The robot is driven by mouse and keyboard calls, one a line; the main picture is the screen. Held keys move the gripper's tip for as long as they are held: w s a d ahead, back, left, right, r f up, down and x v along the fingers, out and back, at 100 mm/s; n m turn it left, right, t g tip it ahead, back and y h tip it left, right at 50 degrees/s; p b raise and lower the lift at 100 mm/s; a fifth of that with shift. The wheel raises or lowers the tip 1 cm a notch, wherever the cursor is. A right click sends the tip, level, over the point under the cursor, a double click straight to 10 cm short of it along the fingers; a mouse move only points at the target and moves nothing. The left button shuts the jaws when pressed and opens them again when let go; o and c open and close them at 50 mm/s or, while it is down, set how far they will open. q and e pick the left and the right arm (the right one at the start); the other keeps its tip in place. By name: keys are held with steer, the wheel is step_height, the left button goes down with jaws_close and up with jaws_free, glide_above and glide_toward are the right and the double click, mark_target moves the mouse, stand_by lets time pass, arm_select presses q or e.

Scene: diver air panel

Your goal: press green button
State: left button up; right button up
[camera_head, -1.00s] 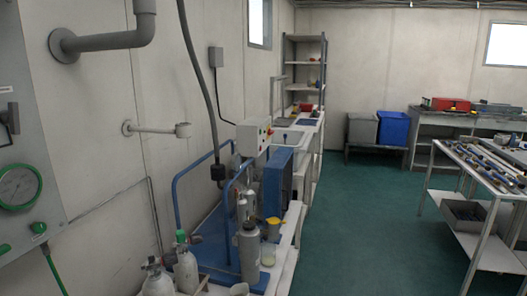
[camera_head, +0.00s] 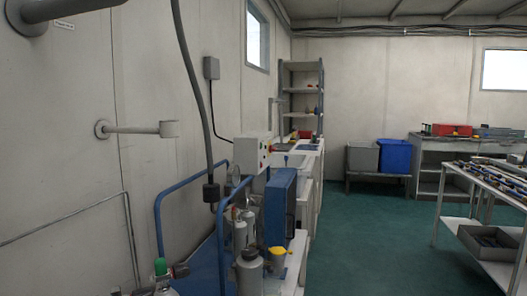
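A light grey control box (camera_head: 252,152) stands above the blue-framed machine, left of the room's middle. Small coloured spots show on its face, among them a red one (camera_head: 268,147). A green button cannot be made out for certain at this size. Neither of my grippers is in view.
A blue tubular frame (camera_head: 159,215) and a blue panel (camera_head: 279,205) surround grey cylinders. A green-topped bottle (camera_head: 160,268) is at the bottom left. A tool table (camera_head: 480,262) stands at right. The green floor (camera_head: 360,240) between is clear.

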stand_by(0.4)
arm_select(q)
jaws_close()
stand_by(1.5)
